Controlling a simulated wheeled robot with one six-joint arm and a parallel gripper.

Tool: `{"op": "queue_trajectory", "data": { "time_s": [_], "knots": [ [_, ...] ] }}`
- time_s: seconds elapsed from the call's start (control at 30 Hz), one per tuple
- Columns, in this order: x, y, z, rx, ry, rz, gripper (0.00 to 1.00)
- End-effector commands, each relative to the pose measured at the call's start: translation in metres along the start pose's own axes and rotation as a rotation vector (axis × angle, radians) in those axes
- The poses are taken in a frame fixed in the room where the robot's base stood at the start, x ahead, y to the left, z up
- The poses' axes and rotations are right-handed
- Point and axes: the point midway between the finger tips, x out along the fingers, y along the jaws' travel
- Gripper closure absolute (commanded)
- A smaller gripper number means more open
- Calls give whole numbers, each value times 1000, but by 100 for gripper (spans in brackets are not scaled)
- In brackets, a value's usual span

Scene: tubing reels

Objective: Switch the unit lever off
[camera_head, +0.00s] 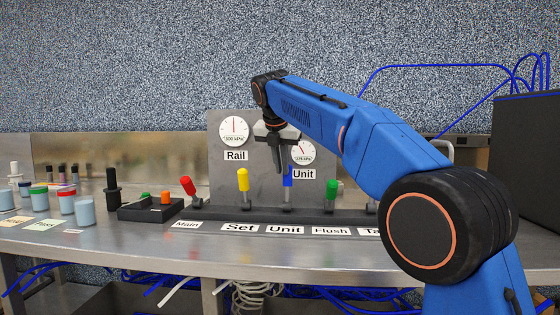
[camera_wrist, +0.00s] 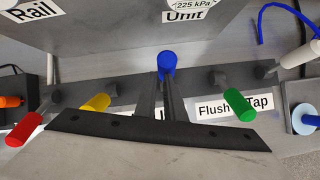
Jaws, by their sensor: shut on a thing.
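The unit lever has a blue handle (camera_head: 288,178) and stands above the "Unit" label (camera_head: 285,230) on a dark rail. In the wrist view the blue handle (camera_wrist: 167,62) shows at the tips of my gripper's fingers. My gripper (camera_head: 281,168) reaches down from above and is shut on the blue handle, which is partly hidden by the fingers in the head view. In the wrist view my gripper (camera_wrist: 162,82) has its two fingers close together, hiding most of the label below.
The yellow lever (camera_head: 243,180) and green lever (camera_head: 332,190) stand close on either side. A red lever (camera_head: 188,186) leans at the left. Behind is a panel with a Rail gauge (camera_head: 234,131) and a Unit gauge (camera_head: 303,152). Several cups stand far left.

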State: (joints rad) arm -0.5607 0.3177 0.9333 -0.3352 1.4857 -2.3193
Motion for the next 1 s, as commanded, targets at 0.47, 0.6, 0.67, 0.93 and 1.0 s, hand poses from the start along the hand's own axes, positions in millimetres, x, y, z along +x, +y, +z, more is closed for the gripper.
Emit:
{"op": "queue_trajectory", "data": {
  "time_s": [0.47, 0.6, 0.67, 0.93, 1.0],
  "knots": [
    [-26, -4, -20, 8, -11, -2, 100],
    [-35, -2, -18, 9, -8, -3, 100],
    [-39, -1, -16, 8, -8, -3, 100],
    [-63, 3, -5, 8, -6, -3, 100],
    [-71, 4, -1, 8, -7, -2, 100]
  ]
}}
